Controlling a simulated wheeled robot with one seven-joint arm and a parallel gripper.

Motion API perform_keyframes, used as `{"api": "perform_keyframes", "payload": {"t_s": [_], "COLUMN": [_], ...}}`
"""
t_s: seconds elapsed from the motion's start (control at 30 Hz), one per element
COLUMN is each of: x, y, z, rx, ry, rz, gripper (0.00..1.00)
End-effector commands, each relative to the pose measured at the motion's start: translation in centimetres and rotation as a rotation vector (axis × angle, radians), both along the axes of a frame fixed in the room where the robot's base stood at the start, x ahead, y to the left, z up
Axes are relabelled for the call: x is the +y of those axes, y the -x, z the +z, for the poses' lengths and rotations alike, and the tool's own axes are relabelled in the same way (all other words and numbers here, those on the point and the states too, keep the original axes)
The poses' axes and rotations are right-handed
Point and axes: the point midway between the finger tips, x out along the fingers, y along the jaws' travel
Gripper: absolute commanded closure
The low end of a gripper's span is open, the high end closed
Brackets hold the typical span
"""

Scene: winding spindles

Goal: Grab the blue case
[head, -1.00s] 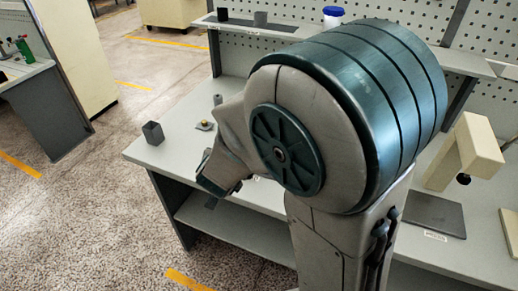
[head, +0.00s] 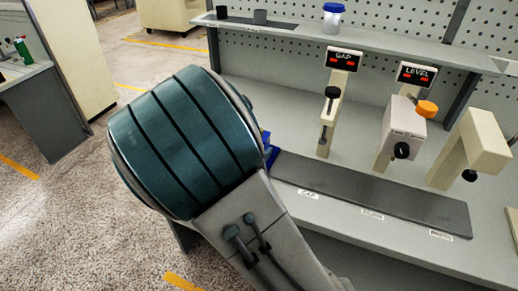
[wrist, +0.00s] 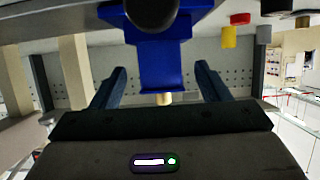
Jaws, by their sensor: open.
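The blue case (wrist: 165,65) shows in the wrist view at upper middle, between my gripper's two fingers. A dark round part covers its upper portion. A small beige piece shows just below its lower edge. My gripper (wrist: 161,78) is open, with one finger on each side of the case and a visible gap to both. I cannot tell how far the case is in depth from the fingertips. In the head view my arm hides the gripper and most of the case; only a small blue patch (head: 268,148) shows at the arm's right edge, probably the case.
A dark strip (head: 375,190) with labels runs along the bench. Behind it stand the GAP gauge (head: 341,62), the LEVEL gauge (head: 405,118) with an orange knob, and a beige arch (head: 478,143). A blue-lidded jar (head: 332,18) stands on the shelf.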

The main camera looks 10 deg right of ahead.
Motion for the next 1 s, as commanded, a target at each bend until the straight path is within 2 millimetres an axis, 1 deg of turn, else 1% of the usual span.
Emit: {"api": "perform_keyframes", "payload": {"t_s": [0.33,0.47,0.67,0.7,0.77,0.8,0.87,0.9,1.0], "x": [-2.5,-2.8,-2.8,-2.8,-2.8,-2.8,-2.8,-2.8,-2.8], "y": [-3.4,-4.0,-4.0,-4.0,-4.0,-4.0,-4.0,-4.0,-4.0], "z": [-1.8,-2.0,-1.9,-1.9,-1.9,-1.9,-1.9,-1.9,-1.9], "rx": [0.0,0.0,0.0,0.0,0.0,0.0,0.001,0.001,0.0], "ry": [0.001,-0.001,-0.002,-0.002,-0.002,-0.002,-0.002,-0.002,-0.002], "rz": [-0.002,0.0,0.001,0.001,0.001,0.001,0.001,0.001,0.001], "gripper": [0.31,0.31,0.31,0.42,0.59,0.7,0.87,0.9,0.9]}}
